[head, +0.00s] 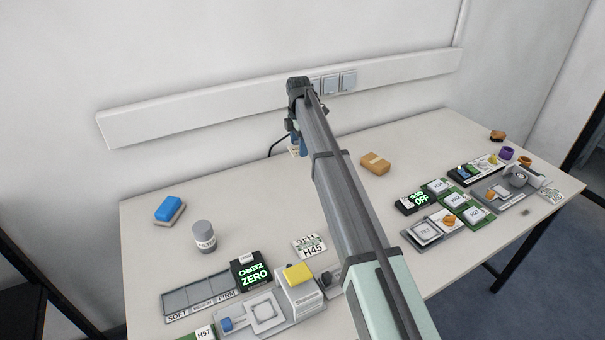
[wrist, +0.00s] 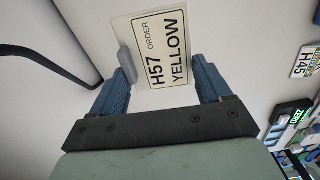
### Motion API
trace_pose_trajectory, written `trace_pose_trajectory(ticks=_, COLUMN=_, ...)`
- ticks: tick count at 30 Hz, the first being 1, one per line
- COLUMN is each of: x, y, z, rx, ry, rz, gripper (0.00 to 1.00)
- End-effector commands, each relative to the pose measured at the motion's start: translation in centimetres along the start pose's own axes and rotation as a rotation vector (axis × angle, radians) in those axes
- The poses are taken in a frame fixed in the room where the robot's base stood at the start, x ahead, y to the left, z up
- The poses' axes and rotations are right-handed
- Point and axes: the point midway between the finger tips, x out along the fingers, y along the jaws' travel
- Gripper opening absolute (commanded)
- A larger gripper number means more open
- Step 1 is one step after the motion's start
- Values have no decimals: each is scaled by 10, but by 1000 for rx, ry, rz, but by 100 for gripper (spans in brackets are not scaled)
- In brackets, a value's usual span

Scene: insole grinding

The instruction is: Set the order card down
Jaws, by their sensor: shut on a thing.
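The order card (wrist: 158,48) is a cream plate with a dark border reading ORDER H57 YELLOW. In the wrist view it lies across the gap between the blue fingers of my gripper (wrist: 162,70), with a grey tab at its left edge by the left fingertip. My gripper is shut on the card. In the head view my gripper (head: 297,143) is at the back of the table near the wall, and only a small part of the card shows below the fingers. Whether the card touches the tabletop cannot be told.
On the table (head: 160,275) stand a blue block (head: 169,208), a grey jar (head: 204,236), a labelled tray (head: 197,293), a ZERO display (head: 251,272), an H45 plate (head: 310,246) and a tan block (head: 375,163). Several devices fill the right side.

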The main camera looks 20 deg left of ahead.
Motion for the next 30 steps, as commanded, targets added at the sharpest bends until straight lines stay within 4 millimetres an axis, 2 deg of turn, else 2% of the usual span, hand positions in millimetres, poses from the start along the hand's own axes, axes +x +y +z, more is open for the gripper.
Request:
trace_pose_trajectory(ticks=8, x=6, y=0, z=0, rx=-96, ry=0, rz=-1, gripper=49)
trace_pose_trajectory(ticks=18, x=55, y=-1, z=0, rx=-96, ry=0, rz=-1, gripper=49)
trace_pose_trajectory(ticks=26, x=75, y=0, z=0, rx=-95, ry=0, rz=-1, gripper=49)
trace_pose_trajectory(ticks=30, x=94, y=0, z=0, rx=-95, ry=0, rz=-1, gripper=49)
